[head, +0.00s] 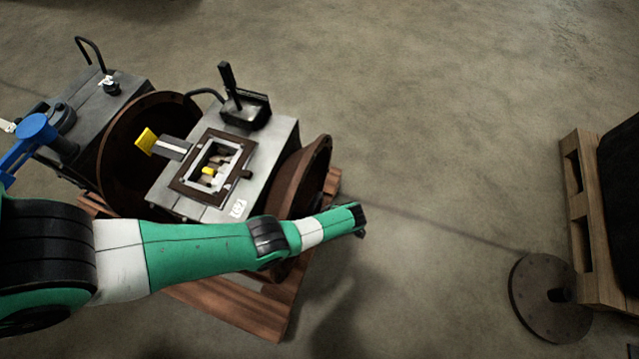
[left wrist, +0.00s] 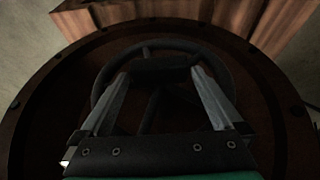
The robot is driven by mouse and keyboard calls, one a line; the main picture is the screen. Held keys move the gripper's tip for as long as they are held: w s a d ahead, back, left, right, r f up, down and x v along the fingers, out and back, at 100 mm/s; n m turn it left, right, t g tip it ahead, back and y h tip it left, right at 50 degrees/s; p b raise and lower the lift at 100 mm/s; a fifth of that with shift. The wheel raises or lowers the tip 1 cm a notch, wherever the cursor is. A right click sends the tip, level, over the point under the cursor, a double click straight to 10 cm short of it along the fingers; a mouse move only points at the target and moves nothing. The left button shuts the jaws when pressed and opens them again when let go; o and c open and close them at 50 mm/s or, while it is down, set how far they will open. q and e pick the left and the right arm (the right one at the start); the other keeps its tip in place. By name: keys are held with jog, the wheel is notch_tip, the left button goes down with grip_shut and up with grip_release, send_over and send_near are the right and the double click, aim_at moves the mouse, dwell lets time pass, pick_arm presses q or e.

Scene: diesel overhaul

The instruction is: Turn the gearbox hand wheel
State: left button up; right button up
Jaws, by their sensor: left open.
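The gearbox (head: 270,150) is a grey housing with an open framed window on top and a rusty round flange (head: 305,175) at its right end. In the left wrist view the dark hand wheel (left wrist: 97,92) stands in front of the round rusty end face (left wrist: 40,110). My left gripper (left wrist: 158,73) is open, its two fingers spread and pointing at the wheel's middle, with nothing seen held. I cannot tell whether the fingertips touch the wheel. In the head view the end of my left arm is beside the flange, and the hand wheel is hidden. My right gripper is not in view.
The gearbox rests on a wooden pallet (head: 235,305). A lever (head: 228,80) stands up from its top. At the right are another pallet (head: 590,220) with a dark object and a round metal plate (head: 535,310) on the floor. The floor between is clear.

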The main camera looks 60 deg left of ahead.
pick_arm(q)
jog(key=shift+s+a+f, duration=0.15)
jog(key=shift+a+f, duration=0.05)
jog(key=shift+f, duration=0.35)
jog(key=shift+r, duration=0.1)
grip_shut()
jog(key=shift+g+b, duration=0.3)
jog(key=shift+b, duration=0.05)
jog(key=shift+a+g+h+b, duration=0.1)
jog(key=shift+g+h+b, duration=0.2)
jog(key=shift+h, duration=0.1)
grip_release()
